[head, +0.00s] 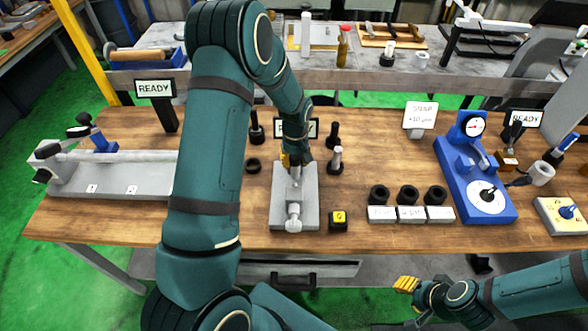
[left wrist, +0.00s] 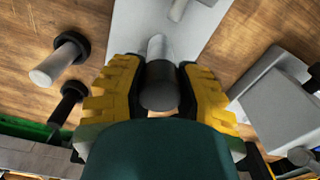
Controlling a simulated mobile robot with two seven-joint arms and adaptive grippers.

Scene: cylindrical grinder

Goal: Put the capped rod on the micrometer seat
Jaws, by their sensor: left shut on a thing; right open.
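My left gripper (head: 291,160) points down over the grey seat block (head: 281,218), which I take for the micrometer seat. In the left wrist view its yellow fingers (left wrist: 158,88) are shut on the black cap of the capped rod (left wrist: 159,90). The rod's silver part (left wrist: 157,47) extends from the cap towards the grey plate (left wrist: 205,45). Whether the rod touches the seat I cannot tell. A round metal knob (head: 293,217) stands at the block's near end. My right gripper (head: 406,284) is open and empty, beyond the table's front edge.
A silver rod on a black base (head: 336,161) stands right of the block, with a dark one (head: 332,136) behind it. A black ring (head: 253,166) lies left. A small yellow-topped black box (head: 339,220), three black rings (head: 408,194) and a blue dial gauge (head: 482,204) are to the right.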

